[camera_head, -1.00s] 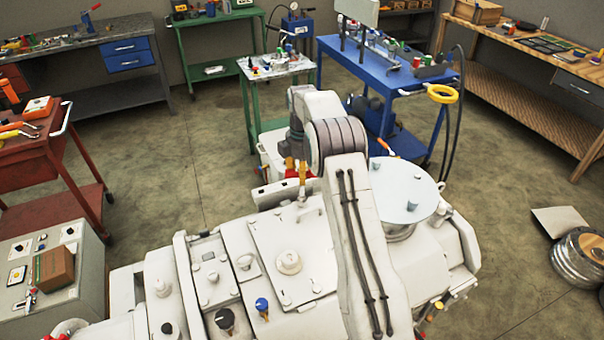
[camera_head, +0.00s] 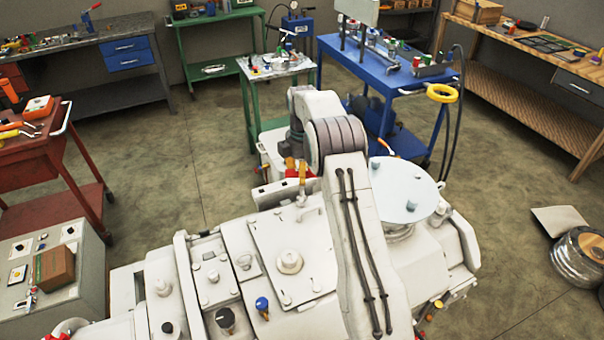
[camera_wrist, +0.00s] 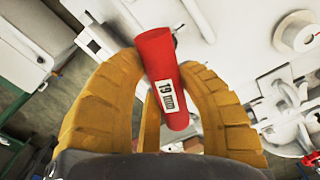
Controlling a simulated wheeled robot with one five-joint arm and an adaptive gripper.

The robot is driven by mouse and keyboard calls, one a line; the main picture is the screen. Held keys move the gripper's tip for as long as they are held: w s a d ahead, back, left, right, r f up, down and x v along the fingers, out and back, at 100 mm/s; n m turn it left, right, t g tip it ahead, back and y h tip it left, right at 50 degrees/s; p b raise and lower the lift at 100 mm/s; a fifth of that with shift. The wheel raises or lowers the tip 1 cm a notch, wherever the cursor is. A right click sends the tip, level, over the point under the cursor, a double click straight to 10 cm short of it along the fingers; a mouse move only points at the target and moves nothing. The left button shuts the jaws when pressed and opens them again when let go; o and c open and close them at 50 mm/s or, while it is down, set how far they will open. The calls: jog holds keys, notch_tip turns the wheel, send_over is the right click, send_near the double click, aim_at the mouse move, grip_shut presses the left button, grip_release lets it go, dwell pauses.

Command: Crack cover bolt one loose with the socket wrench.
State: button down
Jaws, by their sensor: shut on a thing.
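My gripper (camera_head: 302,174) hangs over the back edge of the pale machine housing, partly hidden beside my arm. In the wrist view its yellow ribbed fingers (camera_wrist: 166,72) are closed around a red cylinder (camera_wrist: 162,60) marked "19 mm", which looks like the wrench's handle. The wrench's lower end is hidden, so I cannot tell whether it sits on a bolt. A rectangular cover plate (camera_head: 262,240) with a round white knob (camera_head: 289,262) lies just in front of the gripper. I cannot tell which bolt is number one.
A blue cart (camera_head: 385,82) and a small green-legged table (camera_head: 270,66) stand behind the machine. A red trolley (camera_head: 40,150) is at left. A ringed metal part (camera_head: 580,262) lies on the floor at right. Open floor (camera_head: 160,160) lies between.

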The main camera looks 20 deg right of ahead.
jog(key=shift+f+b, duration=0.3)
jog(key=shift+f, duration=0.3)
jog(key=shift+r+n, duration=0.1)
jog(key=shift+n, duration=0.2)
jog(key=shift+a+n+p, duration=0.15)
jog(key=shift+n+p, duration=0.4)
jog(key=shift+n, duration=1.15)
jog(key=shift+r, duration=0.15)
jog(key=shift+r+p, duration=2.05)
jog(key=shift+r, duration=0.3)
